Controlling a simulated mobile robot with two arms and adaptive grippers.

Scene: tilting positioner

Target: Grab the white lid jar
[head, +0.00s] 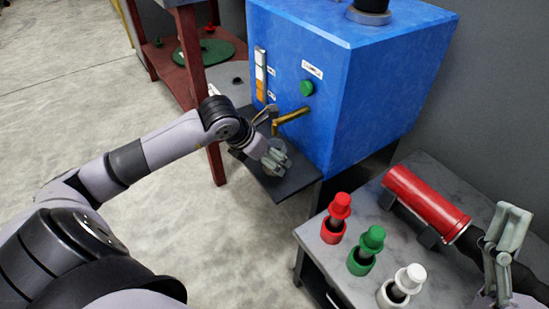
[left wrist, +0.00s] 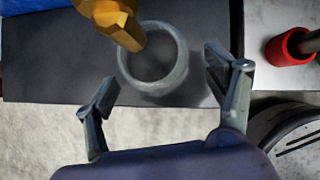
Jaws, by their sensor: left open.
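The white-topped item (head: 402,286), a white cap on a dark stem over a white ring, stands at the front of the grey table. In the left wrist view, a round pale grey open-topped vessel (left wrist: 124,65) sits on the dark shelf under the brass spout (left wrist: 112,20). I cannot tell whether it is the task's jar. My left gripper (head: 274,157) is over that shelf; the left wrist view shows its fingers (left wrist: 165,85) open and apart, the vessel just beyond them and not clasped. My right gripper (head: 503,252) is at the right edge, away from the vessel.
Similar red (head: 337,217) and green (head: 368,250) items stand beside the white one. A red cylinder (head: 428,198) lies on a dark cradle on the table. The blue machine (head: 340,90) rises behind the shelf. A red-framed stand (head: 190,60) is at the back left; floor is clear at left.

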